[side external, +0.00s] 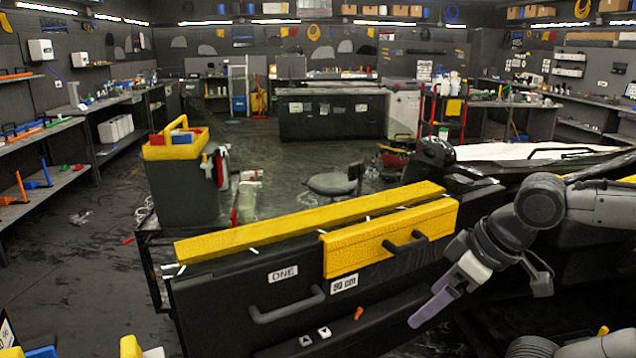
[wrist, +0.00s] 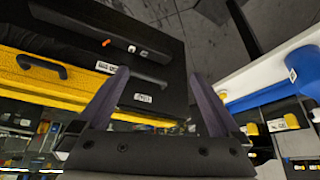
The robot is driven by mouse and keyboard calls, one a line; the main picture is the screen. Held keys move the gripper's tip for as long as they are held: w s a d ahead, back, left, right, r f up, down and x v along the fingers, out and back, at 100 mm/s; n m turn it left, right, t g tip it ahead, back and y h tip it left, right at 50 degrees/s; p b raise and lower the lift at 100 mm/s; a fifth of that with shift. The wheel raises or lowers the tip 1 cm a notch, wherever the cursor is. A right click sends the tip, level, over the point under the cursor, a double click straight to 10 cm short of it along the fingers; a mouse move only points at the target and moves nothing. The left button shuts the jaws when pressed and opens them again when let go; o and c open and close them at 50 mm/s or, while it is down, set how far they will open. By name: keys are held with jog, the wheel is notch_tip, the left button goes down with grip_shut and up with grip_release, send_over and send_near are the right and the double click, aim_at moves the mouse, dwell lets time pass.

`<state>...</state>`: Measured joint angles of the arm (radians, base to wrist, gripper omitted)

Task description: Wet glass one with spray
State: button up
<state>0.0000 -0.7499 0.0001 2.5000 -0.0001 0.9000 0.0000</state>
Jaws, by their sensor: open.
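A black panel (side external: 240,300) with a white "ONE" label (side external: 283,274) and a black pull handle stands in the foreground of the side view. A yellow strip (side external: 310,222) runs along its top edge. I cannot make out any clear glass there. In the wrist view the panel (wrist: 165,45) appears upside down beyond my fingers. My gripper (side external: 425,318) is open and empty, in front of the panel's right part; its two purple fingers spread apart in the wrist view (wrist: 157,74). Small bottle-like items (side external: 222,165), possibly sprayers, hang on a cart's side.
A yellow box (side external: 390,238) with a black handle is on the panel's right part. A dark cart (side external: 183,195) with a yellow tray stands behind at left. Open floor lies at left. A white and blue object (wrist: 270,85) shows at the wrist view's right.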

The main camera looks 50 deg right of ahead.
grip_shut()
dwell(0.3)
dwell(1.3)
